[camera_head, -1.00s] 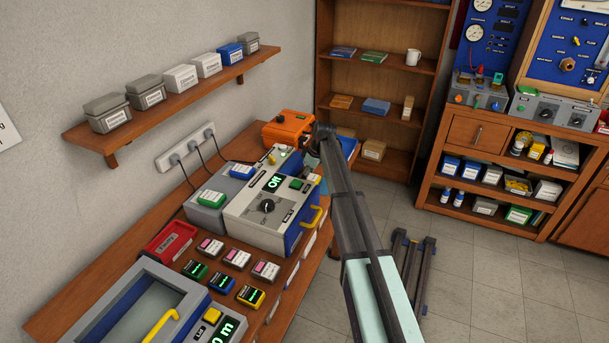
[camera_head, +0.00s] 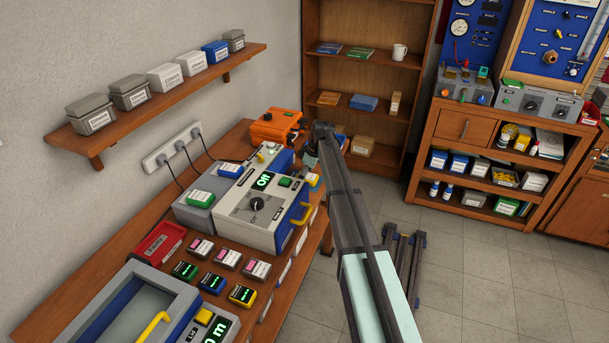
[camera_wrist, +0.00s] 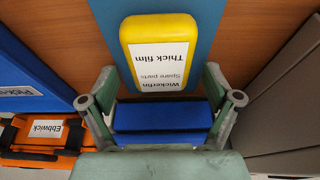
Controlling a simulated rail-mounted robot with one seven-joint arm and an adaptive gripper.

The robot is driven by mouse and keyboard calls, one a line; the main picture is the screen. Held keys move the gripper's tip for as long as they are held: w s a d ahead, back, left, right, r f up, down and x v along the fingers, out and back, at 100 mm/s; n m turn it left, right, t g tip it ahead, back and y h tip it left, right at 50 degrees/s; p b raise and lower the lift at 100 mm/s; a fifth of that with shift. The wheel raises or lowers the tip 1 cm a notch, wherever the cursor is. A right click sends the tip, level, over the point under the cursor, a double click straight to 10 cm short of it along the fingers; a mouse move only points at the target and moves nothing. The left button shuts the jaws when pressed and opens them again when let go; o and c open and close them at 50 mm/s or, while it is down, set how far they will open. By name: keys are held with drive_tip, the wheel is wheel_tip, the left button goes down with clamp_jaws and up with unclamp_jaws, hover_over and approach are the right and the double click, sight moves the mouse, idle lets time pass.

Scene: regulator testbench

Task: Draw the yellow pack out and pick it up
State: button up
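In the wrist view the yellow pack (camera_wrist: 160,52), with a white label reading "Thick film", lies on a blue strip. Two blue blocks (camera_wrist: 162,117) show just below it, between my fingers. My gripper (camera_wrist: 160,82) is open, one finger to each side, with the fingertips near the pack's lower end. I see no contact with the pack. In the head view my gripper (camera_head: 311,160) is low beside the far end of the bench machine, partly hidden by my arm. A small yellow patch (camera_head: 314,180) shows near it; I cannot tell if it is the pack.
An orange case (camera_head: 276,126) stands behind the bench machine (camera_head: 240,212); it also shows at the left of the wrist view (camera_wrist: 45,135). A grey wall-like body (camera_wrist: 275,115) stands close on the right of the wrist view. A bookcase (camera_head: 312,70) is behind.

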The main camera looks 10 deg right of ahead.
drive_tip(key=shift+r, duration=0.15)
drive_tip(key=v, duration=1.1)
drive_tip(key=shift+r, duration=0.4)
drive_tip(key=shift+s+d, duration=0.1)
drive_tip(key=shift+s, duration=0.05)
